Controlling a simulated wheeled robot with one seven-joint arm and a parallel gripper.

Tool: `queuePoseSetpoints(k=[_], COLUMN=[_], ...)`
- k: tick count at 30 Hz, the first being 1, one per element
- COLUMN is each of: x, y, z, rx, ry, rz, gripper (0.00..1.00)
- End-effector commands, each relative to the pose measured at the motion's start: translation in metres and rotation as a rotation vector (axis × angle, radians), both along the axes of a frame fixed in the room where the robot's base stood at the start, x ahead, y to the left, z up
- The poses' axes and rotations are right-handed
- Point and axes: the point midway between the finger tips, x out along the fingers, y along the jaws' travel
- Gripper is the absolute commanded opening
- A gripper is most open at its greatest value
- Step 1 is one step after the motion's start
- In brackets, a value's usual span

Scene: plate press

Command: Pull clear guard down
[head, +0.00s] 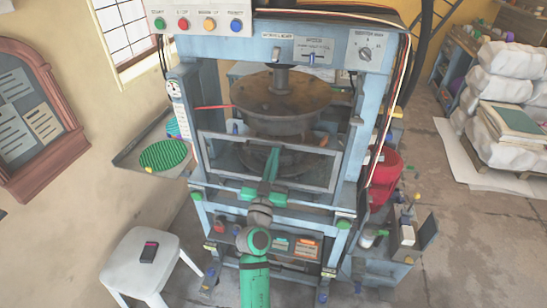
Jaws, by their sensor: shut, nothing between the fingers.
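The clear guard (305,150) is a grey-framed see-through panel on the front of the blue press (350,190). It stands in front of the lower part of the press opening, and the round dark platen (281,95) shows above it. My gripper (273,152) is at the middle of the guard, with its green fingers pointing up and away from me. The fingers are shut and hold nothing.
A control panel with coloured buttons (196,19) tops the press. A green ribbed plate (163,155) lies on a side tray at left. A white stool (140,262) stands front left, a red bucket (384,180) at right. Open floor lies at right.

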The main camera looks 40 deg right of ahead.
Motion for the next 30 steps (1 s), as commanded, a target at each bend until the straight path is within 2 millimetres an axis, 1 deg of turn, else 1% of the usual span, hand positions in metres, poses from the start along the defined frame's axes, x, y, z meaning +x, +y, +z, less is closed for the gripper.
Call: queuePoseSetpoints(k=[1, 5, 8, 12, 14, 15, 23, 30], x=[0.001, 0.001, 0.002, 0.002, 0.003, -0.002, -0.027, -0.046], y=[-0.001, -0.001, 0.001, 0.004, 0.006, 0.011, 0.038, 0.067], z=[-0.009, 0.000, 0.013, 0.034, 0.041, 0.035, 0.023, 0.012], rx=[0.012, 0.011, 0.008, 0.003, 0.002, 0.001, -0.002, -0.001], ry=[0.013, 0.009, 0.005, 0.000, -0.001, 0.005, 0.004, 0.003], rz=[-0.002, 0.000, 0.003, 0.006, 0.009, 0.009, 0.006, 0.013], gripper=[0.00, 0.00, 0.00, 0.00, 0.00, 0.00, 0.00, 0.00])
